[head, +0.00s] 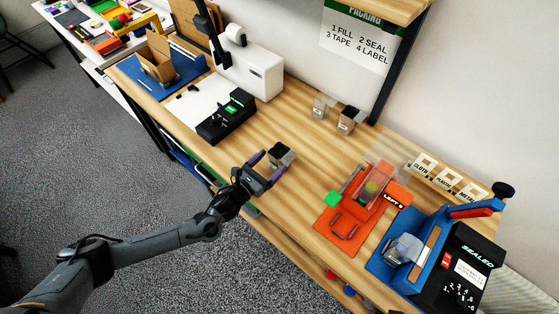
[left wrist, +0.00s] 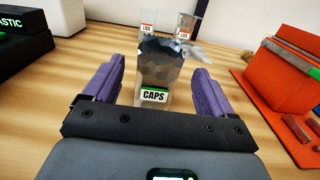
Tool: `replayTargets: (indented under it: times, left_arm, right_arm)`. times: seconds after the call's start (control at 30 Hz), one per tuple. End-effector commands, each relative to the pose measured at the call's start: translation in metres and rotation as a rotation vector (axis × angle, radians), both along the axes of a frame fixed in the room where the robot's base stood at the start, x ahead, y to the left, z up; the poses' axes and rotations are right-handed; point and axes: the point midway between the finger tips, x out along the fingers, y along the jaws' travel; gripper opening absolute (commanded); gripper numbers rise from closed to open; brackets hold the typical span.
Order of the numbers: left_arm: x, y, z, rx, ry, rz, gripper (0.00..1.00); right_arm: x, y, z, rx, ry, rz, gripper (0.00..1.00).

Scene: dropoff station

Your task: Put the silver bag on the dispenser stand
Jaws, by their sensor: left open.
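My right gripper is not in view.
Two small labelled clear containers (head: 321,106) stand by the wall. A black device (head: 227,116) is left of my gripper. Bare wood lies between gripper and orange stand.

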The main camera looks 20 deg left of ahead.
Motion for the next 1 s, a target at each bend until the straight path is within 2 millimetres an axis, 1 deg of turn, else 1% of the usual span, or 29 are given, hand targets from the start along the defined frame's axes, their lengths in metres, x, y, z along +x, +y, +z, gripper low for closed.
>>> replayTargets:
  times: [0.3,0.4,0.5,0.7,0.73,0.77,1.0]
  left_arm:
    - [0.036,-0.012,-0.002,-0.003,-0.001,-0.001,0.85]
    - [0.044,-0.014,-0.002,-0.002,-0.002,0.0,0.85]
    - [0.048,-0.015,-0.002,-0.002,0.0,0.0,0.85]
    - [0.048,-0.015,-0.002,-0.002,0.001,0.0,0.85]
    - [0.048,-0.015,-0.002,-0.002,0.001,0.0,0.84]
    - [0.048,-0.015,-0.002,-0.002,0.001,0.0,0.79]
    - [0.048,-0.015,-0.002,-0.002,0.002,0.0,0.42]
  right_arm:
    - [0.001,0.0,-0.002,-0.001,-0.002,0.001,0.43]
    - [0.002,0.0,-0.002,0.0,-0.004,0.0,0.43]
    - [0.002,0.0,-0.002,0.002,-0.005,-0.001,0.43]
    - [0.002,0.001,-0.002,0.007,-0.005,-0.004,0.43]
    - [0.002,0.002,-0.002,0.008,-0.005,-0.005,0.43]
    - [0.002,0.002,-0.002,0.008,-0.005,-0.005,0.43]
    - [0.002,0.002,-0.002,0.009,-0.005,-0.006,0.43]
